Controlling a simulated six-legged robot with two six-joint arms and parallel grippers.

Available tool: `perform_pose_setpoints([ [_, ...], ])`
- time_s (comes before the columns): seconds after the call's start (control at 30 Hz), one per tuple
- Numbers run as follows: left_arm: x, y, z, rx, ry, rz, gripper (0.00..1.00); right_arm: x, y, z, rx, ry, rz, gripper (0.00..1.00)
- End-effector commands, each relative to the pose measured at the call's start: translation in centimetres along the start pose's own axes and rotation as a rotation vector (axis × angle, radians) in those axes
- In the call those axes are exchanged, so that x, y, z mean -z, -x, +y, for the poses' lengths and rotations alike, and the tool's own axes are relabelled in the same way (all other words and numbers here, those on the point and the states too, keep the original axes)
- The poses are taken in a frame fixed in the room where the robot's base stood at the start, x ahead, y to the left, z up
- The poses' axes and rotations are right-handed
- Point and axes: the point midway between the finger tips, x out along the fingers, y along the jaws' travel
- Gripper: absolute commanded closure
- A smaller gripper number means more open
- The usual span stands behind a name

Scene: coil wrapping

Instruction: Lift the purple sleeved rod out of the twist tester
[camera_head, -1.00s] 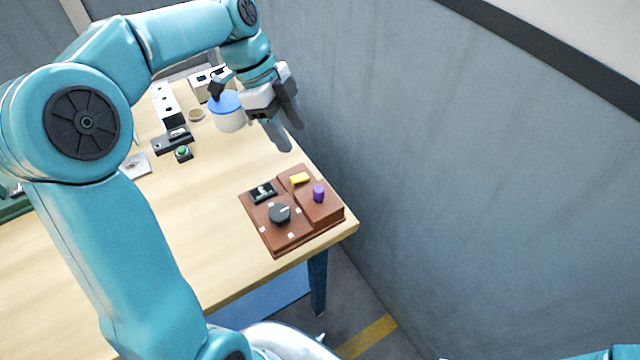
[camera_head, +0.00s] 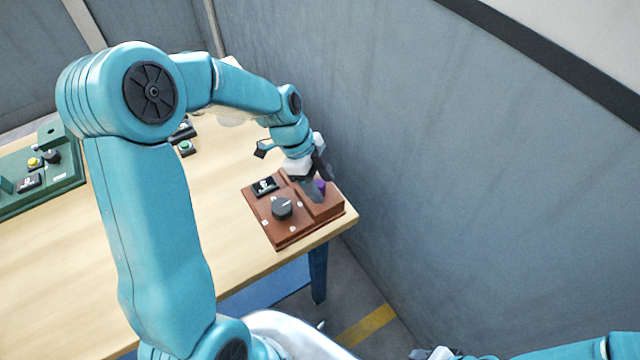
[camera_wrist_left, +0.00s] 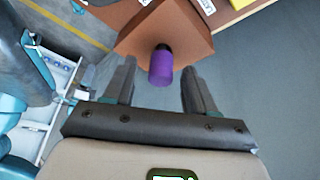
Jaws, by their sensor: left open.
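The purple sleeved rod (camera_head: 320,187) stands in the raised right part of the brown twist tester (camera_head: 281,234), at the table's near right corner. In the head view my left gripper (camera_head: 318,188) is down at the rod and partly hides it. In the left wrist view the purple rod (camera_wrist_left: 161,67) shows between the two spread fingers of the left gripper (camera_wrist_left: 160,85), with a gap on each side. The tester's brown block (camera_wrist_left: 150,40) lies just beyond it. The left gripper is open and holds nothing.
The tester carries a dark dial (camera_head: 282,208) and a small black switch panel (camera_head: 265,186). A grey wall (camera_head: 450,180) rises close to the table's right side. A green device (camera_head: 40,175) stands at the left.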

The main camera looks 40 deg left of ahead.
Motion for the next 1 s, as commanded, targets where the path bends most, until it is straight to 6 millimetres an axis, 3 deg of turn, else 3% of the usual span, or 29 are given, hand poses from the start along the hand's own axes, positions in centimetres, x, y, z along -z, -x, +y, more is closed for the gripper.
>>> perform_pose_setpoints([
  [0.27, -0.1, -0.5, 0.0, 0.001, 0.000, 0.000, 0.44, 0.0, 0.0, 0.0, 0.000, 0.000, 0.000, 0.57],
  [0.43, 0.0, -0.4, 0.0, 0.000, 0.000, 0.000, 0.99, 0.0, 0.0, 0.0, 0.000, 0.000, 0.000, 0.57],
  [0.77, 0.0, -0.3, 0.0, 0.001, 0.000, 0.000, 1.00, 0.0, 0.0, 0.0, 0.000, 0.000, 0.000, 0.57],
  [1.0, 0.9, 1.9, -0.1, 0.005, -0.002, 0.000, 1.00, 0.0, -0.4, 0.1, 0.000, 0.000, 0.000, 0.57],
])
